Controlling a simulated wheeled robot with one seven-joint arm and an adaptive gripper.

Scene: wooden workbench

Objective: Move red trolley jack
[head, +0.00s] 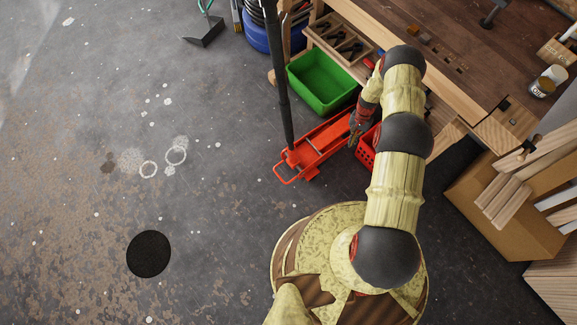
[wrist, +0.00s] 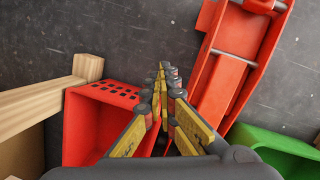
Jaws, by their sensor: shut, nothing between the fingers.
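The red trolley jack (head: 318,147) stands on the concrete floor in front of the workbench, its long black handle (head: 278,80) rising from its near end. In the wrist view the jack's red frame (wrist: 222,85) with metal cross rods runs along the upper right, partly cut off by the picture edge. My gripper (head: 354,141) is shut and empty, pointing down by the right side of the jack. In the wrist view its fingertips (wrist: 163,72) meet over bare floor, between the jack and a red crate. I cannot tell whether it touches the jack.
The red crate (wrist: 85,125) is close on the gripper's other side. A green bin (head: 318,88) sits behind the jack under the workbench (head: 450,30). A cardboard box of wood (head: 500,225) stands at right. The floor left of the jack is open, with a dark disc (head: 148,254).

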